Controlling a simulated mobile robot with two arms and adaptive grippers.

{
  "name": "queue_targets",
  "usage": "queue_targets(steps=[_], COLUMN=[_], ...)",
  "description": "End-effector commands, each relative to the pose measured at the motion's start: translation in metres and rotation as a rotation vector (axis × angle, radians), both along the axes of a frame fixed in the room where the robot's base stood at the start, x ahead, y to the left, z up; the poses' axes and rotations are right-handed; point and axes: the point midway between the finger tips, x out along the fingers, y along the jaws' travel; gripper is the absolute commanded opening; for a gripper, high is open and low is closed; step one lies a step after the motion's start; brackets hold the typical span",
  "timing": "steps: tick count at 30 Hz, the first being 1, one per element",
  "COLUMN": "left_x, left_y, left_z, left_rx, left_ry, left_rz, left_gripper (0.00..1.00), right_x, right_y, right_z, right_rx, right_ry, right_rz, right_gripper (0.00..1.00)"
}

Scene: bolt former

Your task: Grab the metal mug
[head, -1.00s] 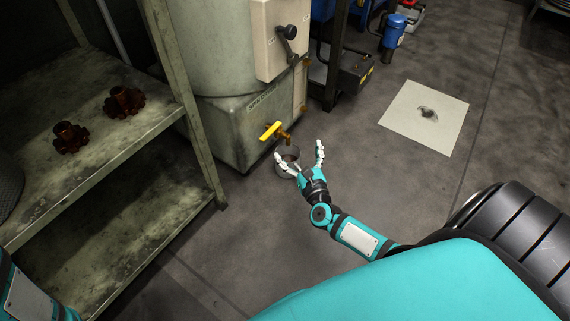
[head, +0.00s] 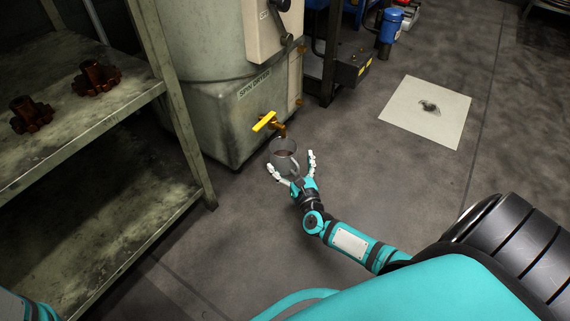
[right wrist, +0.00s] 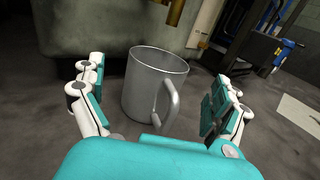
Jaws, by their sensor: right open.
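The grey metal mug (head: 283,155) stands below the yellow-handled tap of the spin dryer in the head view. In the right wrist view the mug (right wrist: 152,84) is upright, with its handle facing my palm and slightly right. My right gripper (head: 291,168) is open, with a finger on each side of the mug. In the right wrist view the fingers of my right gripper (right wrist: 160,98) stand apart from the mug, with gaps on both sides. My left gripper is out of view; only part of my left arm shows at the lower left.
The spin dryer (head: 225,125) stands just behind the mug, its yellow tap handle (head: 264,121) above. A metal shelf (head: 95,118) with two rusty gear-like parts (head: 97,78) is at left. A pale sheet (head: 425,112) lies at right. The floor between is clear.

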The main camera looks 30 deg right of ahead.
Motion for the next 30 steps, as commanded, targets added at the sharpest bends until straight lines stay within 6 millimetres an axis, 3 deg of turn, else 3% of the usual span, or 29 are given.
queue_targets(steps=[9, 18, 30], left_x=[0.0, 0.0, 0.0], left_y=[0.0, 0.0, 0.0], left_z=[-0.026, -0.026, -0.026], left_rx=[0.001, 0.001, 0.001], left_ry=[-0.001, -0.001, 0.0], left_rz=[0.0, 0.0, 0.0], left_gripper=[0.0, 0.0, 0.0], right_x=[0.047, 0.051, 0.051], right_y=[-0.013, -0.014, -0.014], right_z=[-0.002, 0.0, 0.0], right_rx=[-0.001, -0.001, -0.001], right_ry=[-0.001, 0.001, 0.001], right_rz=[-0.001, 0.0, 0.0], right_gripper=[1.0, 1.0, 0.49])
